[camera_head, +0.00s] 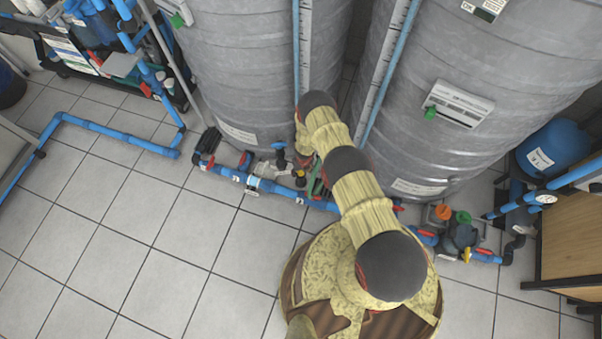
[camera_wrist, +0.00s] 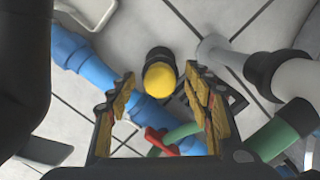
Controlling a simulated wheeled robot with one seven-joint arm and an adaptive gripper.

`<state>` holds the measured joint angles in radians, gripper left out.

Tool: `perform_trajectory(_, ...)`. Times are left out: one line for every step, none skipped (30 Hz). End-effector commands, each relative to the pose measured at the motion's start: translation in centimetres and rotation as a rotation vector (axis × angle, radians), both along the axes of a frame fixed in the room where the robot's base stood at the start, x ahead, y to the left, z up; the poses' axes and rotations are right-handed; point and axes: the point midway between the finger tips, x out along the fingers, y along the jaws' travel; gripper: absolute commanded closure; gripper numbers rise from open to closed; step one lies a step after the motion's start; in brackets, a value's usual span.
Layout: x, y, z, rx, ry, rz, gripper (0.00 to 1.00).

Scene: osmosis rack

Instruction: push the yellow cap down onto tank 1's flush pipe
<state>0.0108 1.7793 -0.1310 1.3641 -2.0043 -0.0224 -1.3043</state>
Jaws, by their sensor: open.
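The yellow cap (camera_wrist: 160,79) shows round and bright in the wrist view, seen from above, on top of a dark upright piece. It appears between the tips of my gripper (camera_wrist: 158,82), whose two fingers are spread apart with nothing held. I cannot tell how far below the fingertips the cap is, nor how far down it sits; the flush pipe under it is hidden. In the head view a small yellow-topped dark piece (camera_head: 299,177) stands by the blue pipe, left of my arm. My gripper is mostly hidden behind my arm there.
A blue pipe (camera_wrist: 85,60) runs left of the cap. A red valve handle (camera_wrist: 160,143) and a green pipe (camera_wrist: 285,135) lie close by. Two large grey tanks stand behind, the left (camera_head: 230,70) and the right (camera_head: 500,90). Tiled floor (camera_head: 170,240) is clear at front left.

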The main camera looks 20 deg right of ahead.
Motion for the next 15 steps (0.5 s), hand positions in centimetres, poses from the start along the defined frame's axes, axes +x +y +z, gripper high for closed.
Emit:
perform_trajectory(0.04,0.01,0.08,0.0,0.0,0.0,0.49)
perform_trajectory(0.04,0.01,0.08,0.0,-0.001,0.0,0.49)
perform_trajectory(0.04,0.0,0.09,0.0,-0.001,0.0,0.49)
perform_trajectory(0.04,0.0,0.08,0.0,-0.001,0.0,0.49)
perform_trajectory(0.04,0.0,0.08,0.0,-0.001,0.0,0.49)
perform_trajectory(0.04,0.0,0.08,0.0,-0.001,0.0,0.49)
perform_trajectory(0.04,0.0,0.08,0.0,-0.001,0.0,0.49)
perform_trajectory(0.04,0.0,0.08,0.0,-0.001,0.0,0.51)
perform_trajectory(0.04,0.0,0.07,0.0,-0.001,0.0,0.53)
perform_trajectory(0.04,0.0,0.07,0.0,-0.001,0.0,0.55)
perform_trajectory(0.04,0.0,0.07,0.0,-0.001,0.0,0.56)
perform_trajectory(0.04,0.0,0.07,0.0,-0.001,0.0,0.59)
perform_trajectory(0.03,0.0,0.06,0.0,-0.001,0.0,0.6)
perform_trajectory(0.03,0.0,0.06,0.0,-0.001,0.0,0.62)
perform_trajectory(0.03,0.0,0.06,0.0,-0.001,0.0,0.64)
